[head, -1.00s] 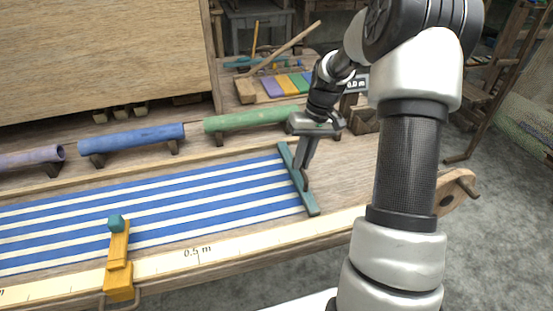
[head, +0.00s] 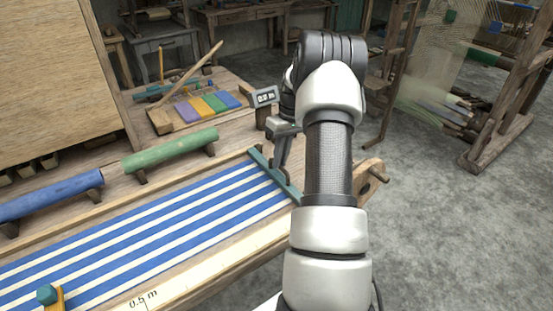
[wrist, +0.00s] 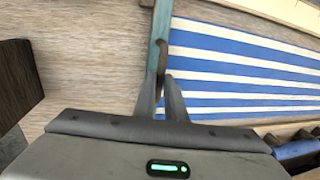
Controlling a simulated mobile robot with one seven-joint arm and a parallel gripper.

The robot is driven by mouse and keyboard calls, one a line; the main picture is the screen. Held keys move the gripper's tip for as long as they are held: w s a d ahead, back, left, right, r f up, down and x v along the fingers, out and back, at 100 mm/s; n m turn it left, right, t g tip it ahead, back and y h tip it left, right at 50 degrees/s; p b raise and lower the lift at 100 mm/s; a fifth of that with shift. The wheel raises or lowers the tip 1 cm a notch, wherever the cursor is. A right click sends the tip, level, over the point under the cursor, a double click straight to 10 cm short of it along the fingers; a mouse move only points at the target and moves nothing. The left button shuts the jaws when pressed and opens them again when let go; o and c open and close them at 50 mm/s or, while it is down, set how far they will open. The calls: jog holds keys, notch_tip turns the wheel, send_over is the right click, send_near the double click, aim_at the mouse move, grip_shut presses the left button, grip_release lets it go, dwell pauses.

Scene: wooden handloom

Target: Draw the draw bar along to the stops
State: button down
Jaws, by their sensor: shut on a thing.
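The draw bar (head: 264,164) is a teal bar across the right end of the blue and white striped cloth (head: 180,230). It lies on the wooden table, and part of its near end is close to my arm in the head view. My gripper (head: 279,167) is shut on the draw bar near its middle. In the wrist view, the two fingers of my gripper (wrist: 162,88) close around the draw bar (wrist: 157,40), with the cloth (wrist: 235,70) to its right. I cannot make out the stops for certain.
A green roll (head: 170,150) and a blue roll (head: 50,195) lie on rests behind the cloth. A dark wooden block (wrist: 18,85) stands left of the bar in the wrist view, with bare wood between them. A pale scale (head: 190,285) runs along the front edge.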

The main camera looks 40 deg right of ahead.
jog(key=shift+d+r, duration=0.1)
jog(key=shift+d, duration=0.25)
jog(key=c, duration=1.8)
grip_release()
jog(key=shift+r, duration=0.35)
jog(key=p+v, duration=0.1)
jog(key=v, duration=1.5)
jog(key=shift+r+p, duration=0.3)
jog(key=shift+p, duration=0.1)
jog(key=shift+a, duration=0.1)
